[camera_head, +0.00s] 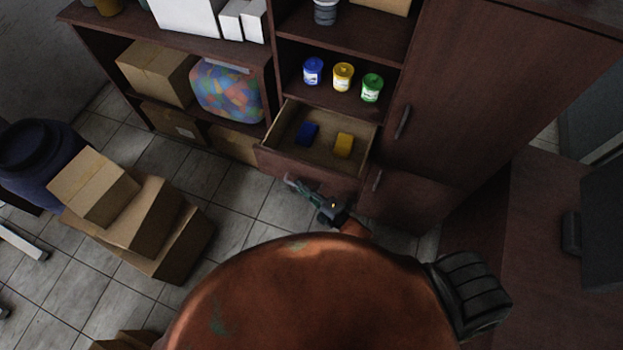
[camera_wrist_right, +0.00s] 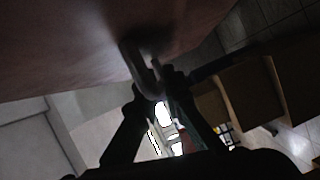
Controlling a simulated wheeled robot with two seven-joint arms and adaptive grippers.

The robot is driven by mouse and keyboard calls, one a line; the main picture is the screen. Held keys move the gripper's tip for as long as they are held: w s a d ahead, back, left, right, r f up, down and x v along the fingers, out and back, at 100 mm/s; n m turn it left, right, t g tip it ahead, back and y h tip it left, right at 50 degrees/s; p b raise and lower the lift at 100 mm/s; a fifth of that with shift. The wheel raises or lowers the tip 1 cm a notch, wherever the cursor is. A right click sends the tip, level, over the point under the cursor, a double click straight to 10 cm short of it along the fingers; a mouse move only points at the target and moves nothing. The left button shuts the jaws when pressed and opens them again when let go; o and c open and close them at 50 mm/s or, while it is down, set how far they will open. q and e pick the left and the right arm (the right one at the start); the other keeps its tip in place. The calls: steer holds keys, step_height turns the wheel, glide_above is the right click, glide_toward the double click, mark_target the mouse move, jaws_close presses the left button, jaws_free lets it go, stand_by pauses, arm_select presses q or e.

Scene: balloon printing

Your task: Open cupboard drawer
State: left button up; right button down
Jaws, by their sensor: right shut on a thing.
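The cupboard drawer (camera_head: 309,166) is a dark wooden drawer, pulled out of the cupboard, with a light wood inside. A blue block (camera_head: 307,133) and a yellow block (camera_head: 344,145) lie in it. My right gripper (camera_head: 296,184) is at the front of the drawer, and my arm hides part of what lies below. In the right wrist view, the fingers of my right gripper (camera_wrist_right: 157,88) are closed around the curved handle (camera_wrist_right: 139,66) on the drawer front (camera_wrist_right: 70,45). My left gripper does not show in either view.
Blue (camera_head: 313,71), yellow (camera_head: 343,77) and green (camera_head: 372,88) cans stand on the shelf above the drawer. A closed cupboard door (camera_head: 455,90) is to the right. Stacked cardboard boxes (camera_head: 140,218) stand on the floor at left. Tiled floor (camera_head: 235,205) is clear between the boxes and the drawer.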

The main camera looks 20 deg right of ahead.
steer(key=shift+s+a, duration=0.1)
steer(key=shift+s, duration=0.05)
steer(key=c, duration=2)
jaws_free()
steer(key=shift+c, duration=0.2)
steer(key=v, duration=1.2)
steer(key=s+d+f+m+g+h, duration=0.2)
steer(key=s+d+f+m, duration=0.15)
steer(key=f, duration=0.75)
steer(key=s+d+f+m+g+h, duration=0.25)
steer(key=d+f+m, duration=0.2)
steer(key=f, duration=0.55)
steer(key=s+d+f+m+g+h, duration=0.2)
steer(key=s+d+f+m, duration=0.15)
steer(key=f, duration=0.75)
steer(key=s+d+f+m+g, duration=0.1)
steer(key=s+f+m+g, duration=0.1)
steer(key=s+f, duration=0.3)
steer(key=s+d+f+m+g+h, duration=0.1)
steer(key=s+f+m+g, duration=0.2)
steer(key=s, duration=0.9)
steer(key=s+d+f+m+g, duration=0.2)
steer(key=s+f+m+g, duration=0.1)
steer(key=s+f, duration=0.5)
steer(key=shift+s, duration=0.4)
